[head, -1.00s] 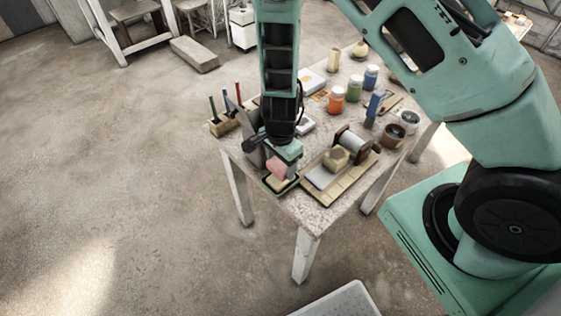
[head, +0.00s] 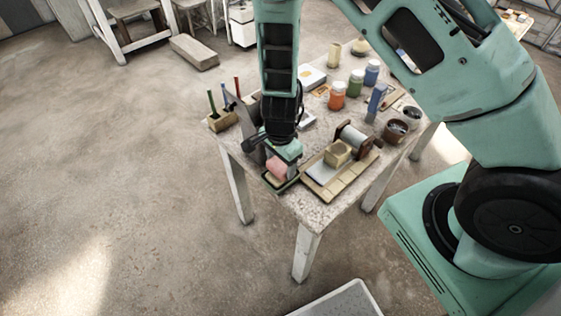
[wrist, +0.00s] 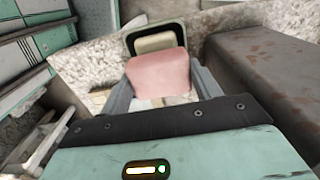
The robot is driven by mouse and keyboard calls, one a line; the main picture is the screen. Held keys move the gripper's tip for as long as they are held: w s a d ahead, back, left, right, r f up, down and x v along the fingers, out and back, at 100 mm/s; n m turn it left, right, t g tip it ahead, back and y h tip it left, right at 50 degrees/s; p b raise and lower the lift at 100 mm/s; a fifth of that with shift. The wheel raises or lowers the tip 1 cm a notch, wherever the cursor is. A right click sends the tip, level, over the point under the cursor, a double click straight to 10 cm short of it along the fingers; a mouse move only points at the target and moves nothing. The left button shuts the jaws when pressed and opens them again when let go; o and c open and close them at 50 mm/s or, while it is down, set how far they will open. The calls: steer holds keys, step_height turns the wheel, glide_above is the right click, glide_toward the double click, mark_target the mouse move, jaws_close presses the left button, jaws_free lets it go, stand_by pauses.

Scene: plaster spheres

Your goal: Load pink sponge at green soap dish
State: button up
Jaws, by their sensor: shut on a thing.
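The pink sponge (head: 276,168) is held in my gripper (head: 282,160) at the table's near left corner. In the wrist view the sponge (wrist: 160,73) sits between the two grey fingers, which press its sides. The green soap dish (head: 284,187) lies directly below the sponge in the head view. In the wrist view its dark rim (wrist: 130,38) and cream inside show just beyond the sponge. The sponge overlaps the dish in both views and hides part of it. I cannot tell whether the sponge touches the dish.
A tiled board (head: 330,190) with a yellow block (head: 338,153) and a roller (head: 352,139) lies just right of the dish. A wooden tool holder (head: 222,121) stands behind left. Orange (head: 337,96), green and blue jars stand farther back. The table edge is close to the dish.

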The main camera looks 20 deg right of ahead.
mark_target(281, 163)
steer(key=shift+f+b, duration=0.3)
steer(key=shift+f, duration=0.3)
stand_by(1.2)
step_height(281, 163, up, 7)
steer(key=p, duration=0.6)
steer(key=shift+r+p, duration=0.1)
steer(key=shift+p, duration=0.3)
stand_by(0.7)
